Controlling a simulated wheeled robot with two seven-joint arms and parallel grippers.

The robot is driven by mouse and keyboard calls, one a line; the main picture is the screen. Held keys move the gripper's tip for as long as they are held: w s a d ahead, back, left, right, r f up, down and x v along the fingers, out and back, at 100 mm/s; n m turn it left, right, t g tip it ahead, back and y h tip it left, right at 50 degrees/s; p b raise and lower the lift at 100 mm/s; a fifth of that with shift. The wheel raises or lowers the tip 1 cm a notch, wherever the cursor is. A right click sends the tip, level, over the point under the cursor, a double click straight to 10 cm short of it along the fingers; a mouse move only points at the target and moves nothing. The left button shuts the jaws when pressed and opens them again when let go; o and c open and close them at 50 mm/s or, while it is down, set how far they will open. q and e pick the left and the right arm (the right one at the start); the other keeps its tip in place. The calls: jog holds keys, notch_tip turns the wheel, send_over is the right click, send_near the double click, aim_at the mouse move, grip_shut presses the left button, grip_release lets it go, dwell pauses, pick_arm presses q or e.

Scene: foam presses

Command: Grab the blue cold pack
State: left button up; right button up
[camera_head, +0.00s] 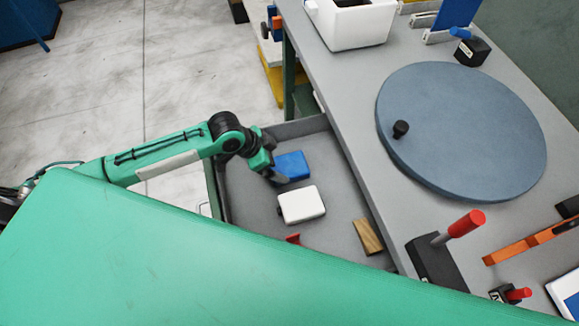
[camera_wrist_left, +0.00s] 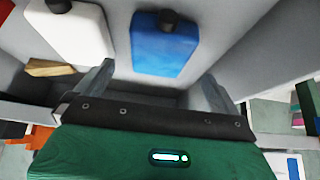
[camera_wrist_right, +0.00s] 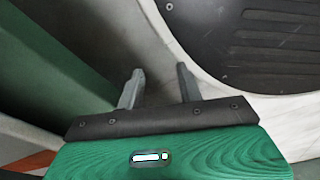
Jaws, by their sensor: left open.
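The blue cold pack (camera_head: 292,166) lies in the grey drawer (camera_head: 262,206) beside the table. My left gripper (camera_head: 279,176) is at its left edge in the head view. In the left wrist view the blue pack (camera_wrist_left: 163,45), with a dark cap, shows ahead of the open, empty fingers (camera_wrist_left: 158,85). I cannot tell whether a finger touches it. A white pack (camera_head: 301,204) lies next to the blue one, nearer the camera. My right gripper (camera_wrist_right: 158,85) shows only in its own wrist view, its fingers apart with nothing between them.
A wooden block (camera_head: 368,236) and a red item (camera_head: 293,239) also lie in the drawer. The drawer walls stand close around my left gripper. The table (camera_head: 350,110) holds a round blue-grey disc (camera_head: 462,130), a white container (camera_head: 352,22) and a red-handled tool (camera_head: 465,224).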

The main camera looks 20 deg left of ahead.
aim_at(289, 165)
pick_arm(q)
jog(key=shift+x, duration=1)
jog(key=x, duration=0.4)
jog(key=shift+w+d, duration=0.1)
jog(key=shift+d, duration=0.15)
pick_arm(e)
jog(key=shift+w+d+f, duration=0.1)
jog(key=shift+d+f, duration=0.05)
jog(key=shift+d, duration=0.6)
jog(key=shift+a, duration=0.1)
pick_arm(q)
jog(key=c, duration=1)
jog(key=shift+c, duration=1)
pick_arm(e)
jog(key=shift+a, duration=0.25)
pick_arm(q)
jog(key=shift+r, duration=0.1)
